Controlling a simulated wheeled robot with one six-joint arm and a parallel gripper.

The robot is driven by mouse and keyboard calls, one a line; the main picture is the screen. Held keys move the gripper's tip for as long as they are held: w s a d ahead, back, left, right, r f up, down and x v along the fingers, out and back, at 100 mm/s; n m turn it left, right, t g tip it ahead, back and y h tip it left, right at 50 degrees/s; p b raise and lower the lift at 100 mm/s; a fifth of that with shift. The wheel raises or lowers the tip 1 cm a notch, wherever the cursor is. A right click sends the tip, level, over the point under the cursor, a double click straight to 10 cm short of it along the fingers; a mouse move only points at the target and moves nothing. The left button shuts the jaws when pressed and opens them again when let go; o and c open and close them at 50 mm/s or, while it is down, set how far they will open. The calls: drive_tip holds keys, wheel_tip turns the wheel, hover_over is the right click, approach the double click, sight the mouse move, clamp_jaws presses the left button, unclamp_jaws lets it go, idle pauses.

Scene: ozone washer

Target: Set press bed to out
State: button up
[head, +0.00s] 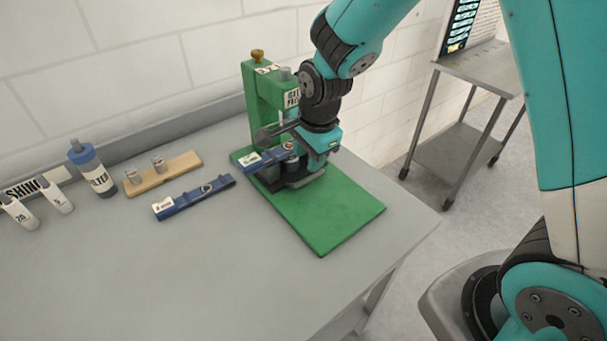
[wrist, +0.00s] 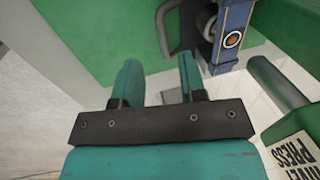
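The green press (head: 262,100) stands at the back of the bench on its green base plate (head: 330,215). Its lettered label shows at the lower right of the wrist view (wrist: 296,153). The dark press bed (head: 305,181) sits low at the front of the column, partly hidden by my arm. In the wrist view a grey loop handle (wrist: 163,42) stands out there, beside a blue bar (wrist: 236,28). My gripper (wrist: 158,72) is open, with nothing seen between its fingers, and the loop lies beyond the fingertips. In the head view my gripper (head: 318,152) is just above the bed.
A grey cylindrical lever (wrist: 275,82) is close at the right of the wrist view. Another blue bar (head: 193,197), a wooden block with metal pieces (head: 165,172), a filter bottle (head: 92,170) and white vials (head: 55,194) lie to the left. The bench front is clear.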

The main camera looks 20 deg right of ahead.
sight(304, 182)
drive_tip(key=f, duration=0.2)
drive_tip(key=w+f, duration=0.1)
drive_tip(key=f, duration=0.2)
drive_tip(key=f+p, duration=0.1)
drive_tip(key=f, duration=0.1)
drive_tip(key=shift+w+a+f, duration=0.2)
drive_tip(key=shift+a+f, duration=0.05)
drive_tip(key=shift+f, duration=0.1)
clamp_jaws()
